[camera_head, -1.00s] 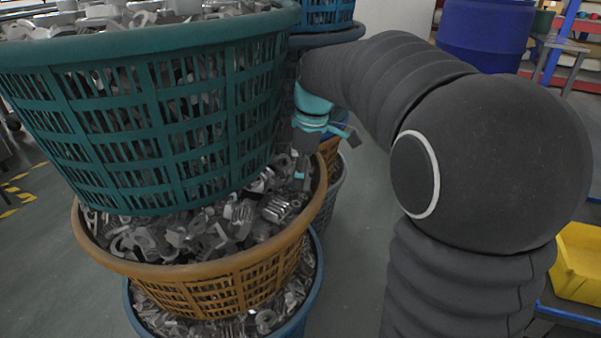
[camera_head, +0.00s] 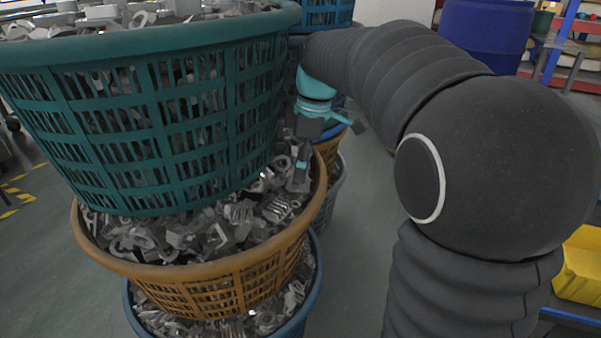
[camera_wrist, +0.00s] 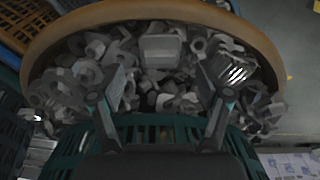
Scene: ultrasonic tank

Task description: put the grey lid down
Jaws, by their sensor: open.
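My gripper (camera_head: 302,178) hangs over the brown basket (camera_head: 190,272), beside the teal basket's right side. In the wrist view my gripper (camera_wrist: 163,78) has its two fingers spread wide, with nothing held between them. A pale grey, box-like piece with a flat face (camera_wrist: 160,50) lies among the metal parts just beyond the fingertips. It looks apart from both fingers and may be the grey lid, but I cannot tell for certain. I cannot pick it out in the head view.
The teal basket (camera_head: 150,100), full of metal parts, is stacked on the brown one, with a blue basket (camera_head: 300,325) underneath. More stacked baskets stand behind my gripper. A blue barrel (camera_head: 485,35) and a yellow bin (camera_head: 580,265) are at the right. Floor between is clear.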

